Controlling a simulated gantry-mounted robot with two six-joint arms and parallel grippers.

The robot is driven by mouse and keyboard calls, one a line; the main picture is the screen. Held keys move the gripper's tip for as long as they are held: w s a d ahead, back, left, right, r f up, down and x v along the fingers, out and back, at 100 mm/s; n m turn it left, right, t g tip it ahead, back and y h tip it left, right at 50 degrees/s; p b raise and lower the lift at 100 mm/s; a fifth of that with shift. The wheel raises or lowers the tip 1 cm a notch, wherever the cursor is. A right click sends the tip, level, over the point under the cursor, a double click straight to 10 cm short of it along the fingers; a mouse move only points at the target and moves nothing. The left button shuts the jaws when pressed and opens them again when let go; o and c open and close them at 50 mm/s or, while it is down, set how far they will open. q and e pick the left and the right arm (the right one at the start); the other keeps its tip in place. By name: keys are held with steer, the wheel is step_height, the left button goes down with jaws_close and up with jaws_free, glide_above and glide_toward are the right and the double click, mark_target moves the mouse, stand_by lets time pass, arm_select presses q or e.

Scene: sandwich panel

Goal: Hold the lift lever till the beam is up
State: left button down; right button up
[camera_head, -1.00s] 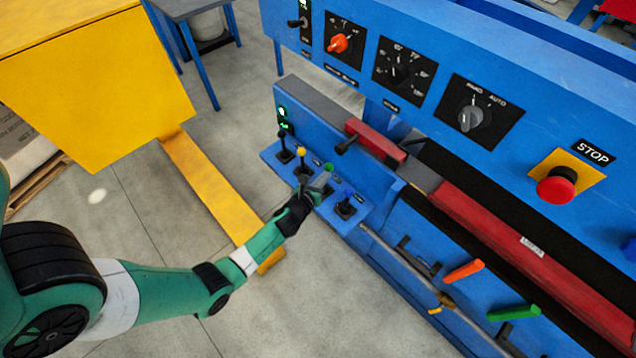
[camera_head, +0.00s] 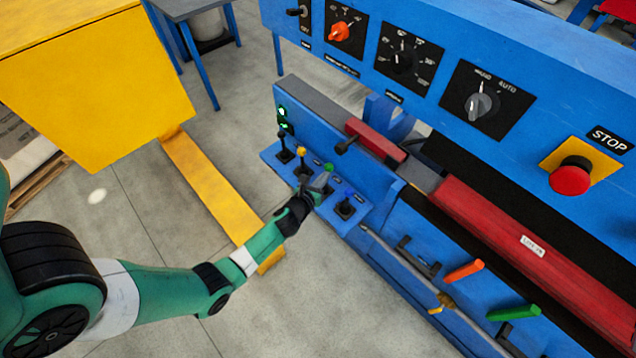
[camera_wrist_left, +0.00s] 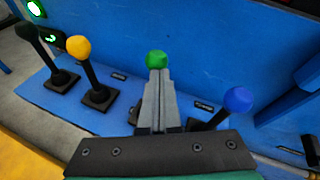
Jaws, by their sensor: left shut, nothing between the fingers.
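A row of levers with black, yellow, green and blue knobs stands on a blue ledge (camera_head: 274,153) of the machine. My left gripper (camera_head: 320,184) is shut, with nothing between its fingers, at the green-knobbed lever (camera_head: 328,167). In the left wrist view the closed fingertips (camera_wrist_left: 158,80) are right at the green knob (camera_wrist_left: 157,60) and hide its shaft; I cannot tell whether they touch. The lever labels are too small to read. The blue upper beam (camera_head: 560,75) carries the dials and stands above the red bar (camera_head: 500,233). My right gripper is not in view.
The yellow-knobbed lever (camera_wrist_left: 78,47) and blue-knobbed lever (camera_wrist_left: 237,99) stand close on either side. A red stop button (camera_head: 570,177) sits on the beam. Orange (camera_head: 464,270) and green (camera_head: 514,312) handles stick out at the lower front. A yellow machine (camera_head: 100,90) is at left.

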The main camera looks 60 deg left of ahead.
arm_select(q)
steer(key=shift+s+d+f, duration=0.15)
steer(key=shift+s+f, duration=0.05)
steer(key=shift+s, duration=0.45)
steer(key=shift+f, duration=0.1)
steer(key=d+f+p+v, duration=0.1)
steer(key=p+v, duration=0.1)
steer(key=v, duration=1.1)
steer(key=shift+f, duration=0.35)
